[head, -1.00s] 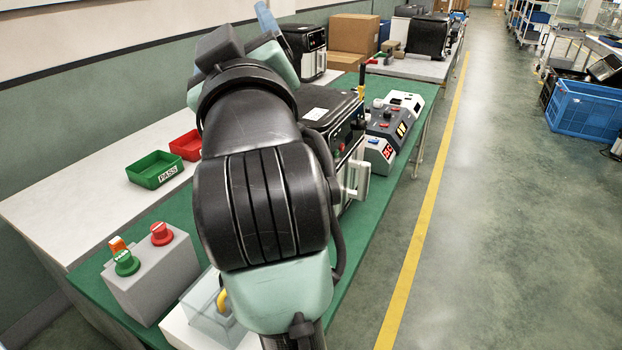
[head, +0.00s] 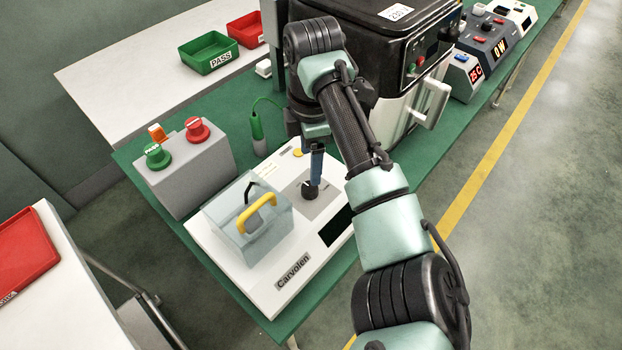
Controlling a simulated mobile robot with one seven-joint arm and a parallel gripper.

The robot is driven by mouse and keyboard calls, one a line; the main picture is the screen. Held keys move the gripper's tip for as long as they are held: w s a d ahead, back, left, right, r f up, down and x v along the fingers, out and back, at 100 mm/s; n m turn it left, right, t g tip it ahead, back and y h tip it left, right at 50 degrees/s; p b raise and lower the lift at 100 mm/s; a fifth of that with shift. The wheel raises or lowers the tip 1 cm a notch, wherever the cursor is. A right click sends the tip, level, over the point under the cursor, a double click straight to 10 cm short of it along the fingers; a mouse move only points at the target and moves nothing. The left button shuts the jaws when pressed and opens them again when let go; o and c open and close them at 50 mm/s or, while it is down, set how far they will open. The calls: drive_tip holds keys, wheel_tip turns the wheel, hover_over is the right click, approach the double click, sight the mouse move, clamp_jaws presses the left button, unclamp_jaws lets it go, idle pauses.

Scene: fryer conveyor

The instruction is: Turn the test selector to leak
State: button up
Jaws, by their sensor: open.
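The test selector is a black knob (head: 309,191) on a grey plate on top of the white tester (head: 268,290), which is labelled Carvolen. The knob's pointer direction and the plate's markings are too small to read. My gripper (head: 316,172) points down right over the knob, with a blue finger in view. It is open. The second finger is hidden, and I cannot tell whether a finger touches the knob.
A clear box with a yellow handle (head: 257,212) stands on the tester, left of the knob. A grey box with a green button (head: 157,155) and a red button (head: 197,130) stands behind. The black fryer (head: 375,40) stands close behind my arm.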

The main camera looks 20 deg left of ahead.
sight(310, 187)
drive_tip(key=f, duration=0.9)
drive_tip(key=shift+w+a+f, duration=0.15)
drive_tip(key=shift+w+a, duration=0.05)
drive_tip(key=shift+w, duration=0.05)
clamp_jaws()
